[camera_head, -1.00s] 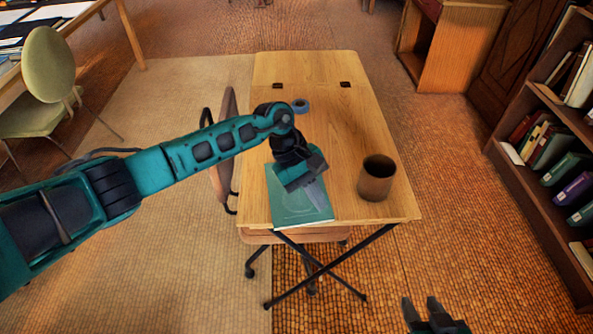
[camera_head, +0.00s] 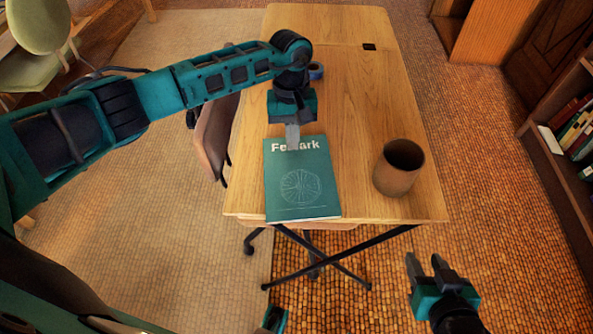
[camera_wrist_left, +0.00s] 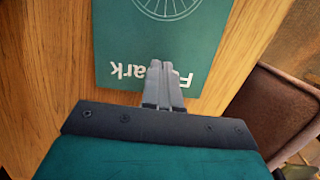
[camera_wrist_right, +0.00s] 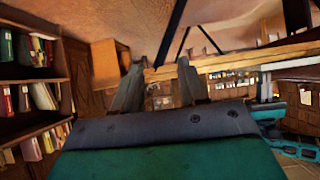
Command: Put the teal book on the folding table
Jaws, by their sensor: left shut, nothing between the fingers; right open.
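The teal book (camera_head: 302,190) lies flat on the folding table (camera_head: 362,130), near its front left edge, with its printed cover up. My left gripper (camera_head: 293,146) is shut and empty over the top edge of the book, covering part of its title. In the left wrist view the shut fingers (camera_wrist_left: 163,75) show over the book's title (camera_wrist_left: 140,40); whether they touch the cover I cannot tell. My right gripper (camera_head: 428,268) is open and empty, off the table's front right corner. Its spread fingers also show in the right wrist view (camera_wrist_right: 160,85).
A brown cup (camera_head: 398,168) stands on the table right of the book. A chair (camera_head: 214,135) is at the table's left side. A bookshelf (camera_head: 548,160) stands at the right.

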